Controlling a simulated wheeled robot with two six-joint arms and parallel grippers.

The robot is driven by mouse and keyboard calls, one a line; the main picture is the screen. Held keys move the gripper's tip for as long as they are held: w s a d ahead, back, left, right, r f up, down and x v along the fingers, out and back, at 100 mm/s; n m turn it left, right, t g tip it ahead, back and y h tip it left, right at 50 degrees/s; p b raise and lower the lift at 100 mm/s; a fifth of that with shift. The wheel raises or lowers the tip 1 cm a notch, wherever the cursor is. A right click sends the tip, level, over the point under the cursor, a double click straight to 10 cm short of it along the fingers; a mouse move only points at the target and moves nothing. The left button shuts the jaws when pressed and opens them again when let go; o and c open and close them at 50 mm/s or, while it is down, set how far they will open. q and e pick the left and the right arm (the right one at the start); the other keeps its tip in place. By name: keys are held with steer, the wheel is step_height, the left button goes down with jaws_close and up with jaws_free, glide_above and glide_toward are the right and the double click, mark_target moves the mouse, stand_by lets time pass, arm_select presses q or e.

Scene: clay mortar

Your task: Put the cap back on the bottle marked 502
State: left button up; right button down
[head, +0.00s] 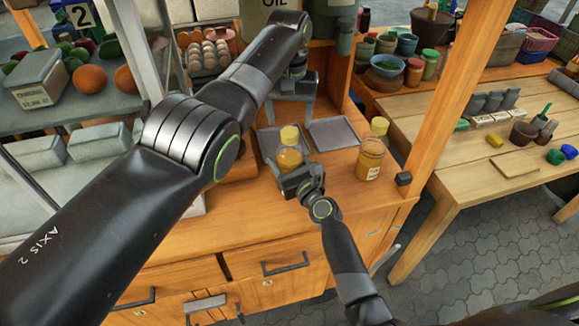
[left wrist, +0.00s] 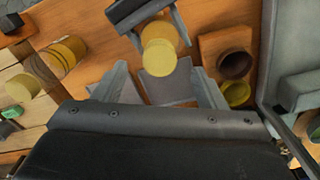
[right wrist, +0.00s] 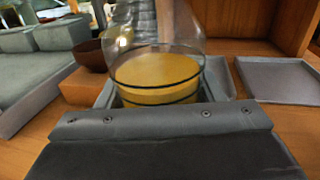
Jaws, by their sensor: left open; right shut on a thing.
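A bottle of yellow liquid (head: 289,159) stands upright on the wooden counter, with a yellow cap (head: 289,134) at its top. Whether the cap is fully seated cannot be told. My right gripper (head: 293,178) is shut on this bottle from the front; the right wrist view shows its glass and liquid (right wrist: 157,78) between the fingers. My left gripper (head: 292,115) is open above the bottle; the left wrist view shows the cap (left wrist: 158,57) below its fingers. A second yellow-capped bottle (head: 370,160) stands to the right with a label. I cannot read 502 on either bottle.
A flat grey tray (head: 333,134) lies right of the held bottle. A brown bowl (left wrist: 235,64) sits on a wooden block, beside a round yellow-green thing (left wrist: 237,93). A wooden post (head: 440,85) rises at the counter's right.

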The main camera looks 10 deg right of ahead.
arm_select(q)
steer(key=shift+r, duration=1.9)
arm_select(e)
steer(key=shift+c, duration=1.4)
jaws_free()
steer(key=shift+s, duration=0.1)
arm_select(q)
steer(key=shift+f+b, duration=0.55)
steer(key=shift+b, duration=0.05)
arm_select(e)
steer(key=v, duration=1.5)
steer(key=shift+s+d, duration=0.15)
steer(key=shift+s, duration=0.2)
arm_select(q)
steer(key=shift+f, duration=0.1)
arm_select(e)
steer(key=shift+v, duration=0.75)
